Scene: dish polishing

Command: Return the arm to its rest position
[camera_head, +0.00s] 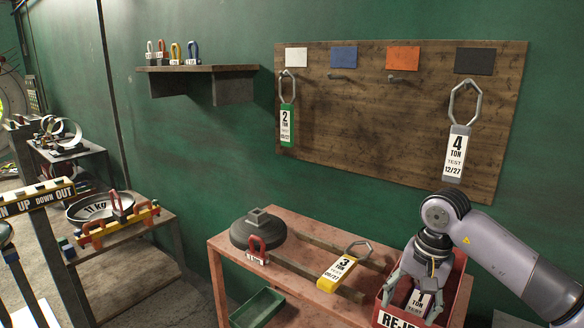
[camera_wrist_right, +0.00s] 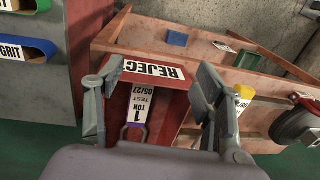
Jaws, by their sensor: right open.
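My right arm reaches in from the right in the head view. Its gripper (camera_head: 412,292) points down into the red REJECT bin (camera_head: 458,285) at the bench's right end. In the right wrist view the gripper (camera_wrist_right: 160,105) has its fingers wide apart, over the bin (camera_wrist_right: 173,112). A shackle with a white "1 TON TEST 05/27" tag (camera_wrist_right: 141,103) lies in the bin between the fingers, and I see no finger closed on it. The tag (camera_head: 419,302) also shows below the gripper in the head view. My left gripper is not in view.
The wooden board (camera_head: 380,130) behind holds a green 2 TON tag (camera_head: 286,125) and a white 4 TON tag (camera_head: 457,152). A yellow 3 TON tag (camera_head: 337,272) and a dark round weight (camera_head: 255,232) are on the bench (camera_head: 225,247). The bin walls surround the fingers.

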